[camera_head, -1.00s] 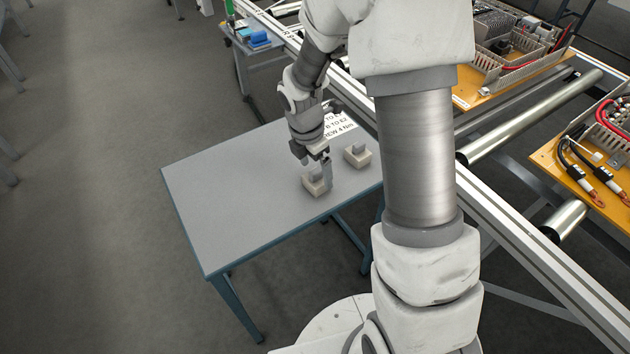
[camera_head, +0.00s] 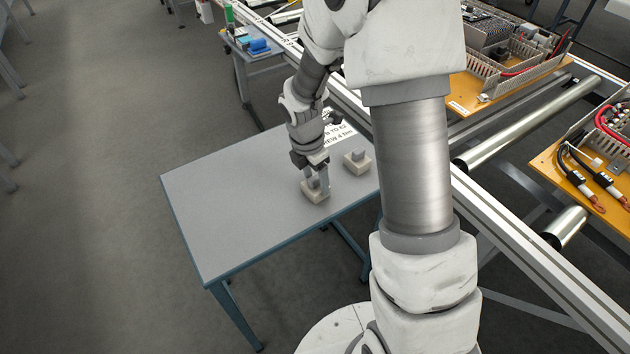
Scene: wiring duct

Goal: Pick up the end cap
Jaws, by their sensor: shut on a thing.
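The end cap (camera_head: 313,195) is a small pale beige block with a narrower grey upper part, near the right edge of the grey table. My gripper (camera_head: 318,183) points down over it, shut on its upper part, one finger showing in front. The end cap looks upright and seems to rest on the tabletop; any small gap below it cannot be told. The fingers hide part of its top.
A second, similar pale block (camera_head: 357,163) stands close by to the right. A white printed label (camera_head: 338,133) lies behind. The table (camera_head: 235,195) is clear to the left. A metal rail frame (camera_head: 505,225) with orange boards runs along the right.

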